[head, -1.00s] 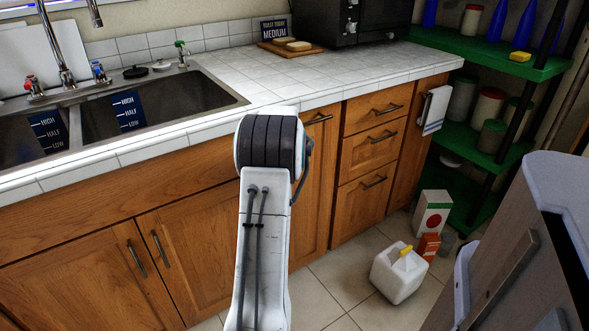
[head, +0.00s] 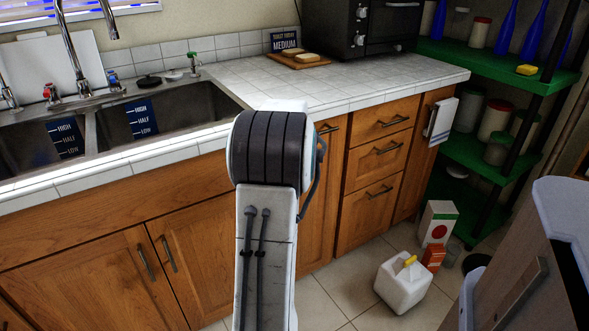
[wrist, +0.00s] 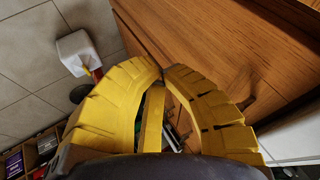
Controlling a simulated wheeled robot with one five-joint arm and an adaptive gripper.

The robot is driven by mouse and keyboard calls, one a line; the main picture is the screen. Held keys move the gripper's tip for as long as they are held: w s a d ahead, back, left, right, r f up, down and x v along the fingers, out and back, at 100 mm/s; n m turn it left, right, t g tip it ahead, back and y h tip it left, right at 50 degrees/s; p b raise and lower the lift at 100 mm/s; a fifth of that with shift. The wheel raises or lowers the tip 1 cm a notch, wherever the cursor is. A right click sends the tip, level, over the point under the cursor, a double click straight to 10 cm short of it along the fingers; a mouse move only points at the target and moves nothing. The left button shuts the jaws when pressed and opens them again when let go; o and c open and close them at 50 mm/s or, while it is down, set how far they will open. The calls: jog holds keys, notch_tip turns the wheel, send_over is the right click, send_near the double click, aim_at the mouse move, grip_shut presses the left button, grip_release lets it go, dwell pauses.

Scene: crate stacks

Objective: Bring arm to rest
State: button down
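My arm (head: 267,220) stands in the middle of the head view, its dark ribbed joint in front of the counter edge and wooden cabinets. My gripper is hidden in the head view. In the wrist view my gripper (wrist: 163,72) shows two yellow ribbed fingers whose tips come together. I see nothing held between the tips. Beyond them is a wooden surface (wrist: 230,40), with the tiled floor to the left.
The tiled counter (head: 340,80) with a sink (head: 190,100) lies behind my arm. A white jug (head: 402,283) and a carton (head: 438,222) stand on the floor at right. A green shelf (head: 480,155) stands beyond them. A grey-topped unit (head: 563,205) is close at right.

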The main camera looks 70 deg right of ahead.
jog(key=shift+a+r, duration=0.15)
jog(key=shift+r, duration=0.05)
jog(key=w+a+r+n+t+y+p, duration=0.1)
jog(key=w+a+r+n+p, duration=0.4)
jog(key=a, duration=0.5)
jog(key=w+a+r+n+y+p, duration=0.1)
jog(key=w+a+r+n+p, duration=0.25)
jog(key=a+r, duration=0.5)
jog(key=w+a+r+n+t+y+p, duration=0.1)
jog(key=w+a+r+n+y+p, duration=0.25)
jog(key=a, duration=0.75)
jog(key=s+a+r+n+p, duration=0.3)
jog(key=a+n+p, duration=0.1)
jog(key=a, duration=0.3)
jog(key=s+a+r+n+y+p, duration=0.1)
jog(key=s+a+r+n+p, duration=0.2)
jog(key=a, duration=0.5)
jog(key=s+a+r+n+p, duration=0.3)
jog(key=a+n+p, duration=0.1)
jog(key=a, duration=0.3)
jog(key=shift+s+a+n+g+p, duration=0.15)
jog(key=shift+s+n+g+p, duration=0.15)
jog(key=shift+p, duration=0.6)
jog(key=shift+r+y, duration=0.1)
jog(key=shift+y, duration=0.15)
